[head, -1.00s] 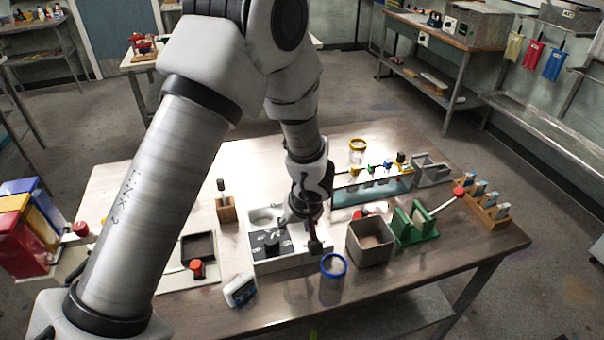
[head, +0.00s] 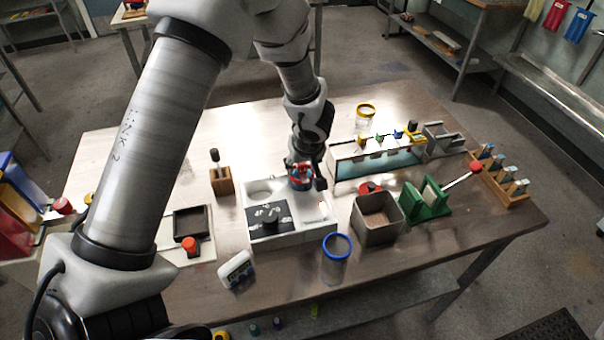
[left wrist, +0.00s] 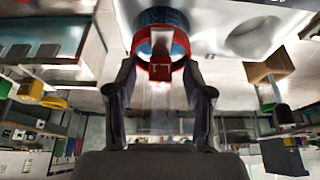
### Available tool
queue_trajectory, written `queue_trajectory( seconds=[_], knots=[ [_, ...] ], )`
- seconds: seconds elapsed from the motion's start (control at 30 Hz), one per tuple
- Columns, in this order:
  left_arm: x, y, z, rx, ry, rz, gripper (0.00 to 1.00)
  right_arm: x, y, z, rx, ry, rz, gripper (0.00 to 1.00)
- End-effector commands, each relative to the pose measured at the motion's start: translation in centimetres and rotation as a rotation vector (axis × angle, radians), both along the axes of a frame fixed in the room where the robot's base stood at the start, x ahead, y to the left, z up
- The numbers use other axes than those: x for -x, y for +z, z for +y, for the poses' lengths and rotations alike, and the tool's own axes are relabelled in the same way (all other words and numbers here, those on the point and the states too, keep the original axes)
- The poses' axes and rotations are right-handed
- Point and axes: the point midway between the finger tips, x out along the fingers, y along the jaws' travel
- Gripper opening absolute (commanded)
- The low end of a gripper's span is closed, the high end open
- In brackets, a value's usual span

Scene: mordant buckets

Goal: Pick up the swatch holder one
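My left gripper (head: 306,177) is low over the right back part of the white tray unit (head: 290,240). Its fingers stand apart on either side of a red-and-blue item (head: 300,182). In the left wrist view, the red ring of this item (left wrist: 178,45) lies at the fingertips (left wrist: 160,72), with blue beyond it; contact cannot be made out. Which thing is swatch holder one is not clear. Small holders with coloured tops (head: 378,137) stand in the glass rack, and several blue-grey pieces (head: 505,170) stand in a wooden rack. My right gripper is not in view.
Close to the gripper are the glass rack (head: 345,186), a grey open box (head: 377,232) and a wooden block (head: 222,182). A blue-rimmed jar (head: 336,262), a green stand (head: 422,205) and a yellow-rimmed jar (head: 366,112) stand around. The table's right front is bare.

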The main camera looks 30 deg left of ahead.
Motion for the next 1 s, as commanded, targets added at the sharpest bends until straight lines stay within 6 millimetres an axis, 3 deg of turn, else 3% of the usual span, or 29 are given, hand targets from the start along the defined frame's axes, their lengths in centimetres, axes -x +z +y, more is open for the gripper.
queue_trajectory(
  seconds=[0.03,0.17,0.57,0.9,1.0],
  knots=[
    [0.0,0.0,0.0,0.000,0.000,0.000,0.44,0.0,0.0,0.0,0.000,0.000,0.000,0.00],
    [0.0,0.0,0.0,0.000,0.000,0.000,0.00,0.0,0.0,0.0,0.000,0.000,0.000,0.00],
    [0.0,0.8,0.0,0.000,0.000,-0.001,0.00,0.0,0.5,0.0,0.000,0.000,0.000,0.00],
    [-0.1,8.6,0.0,0.000,0.001,-0.003,0.00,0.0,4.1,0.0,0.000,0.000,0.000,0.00],
    [-0.1,9.8,0.0,0.000,0.018,-0.003,0.00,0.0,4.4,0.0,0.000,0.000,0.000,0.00]
  ],
)
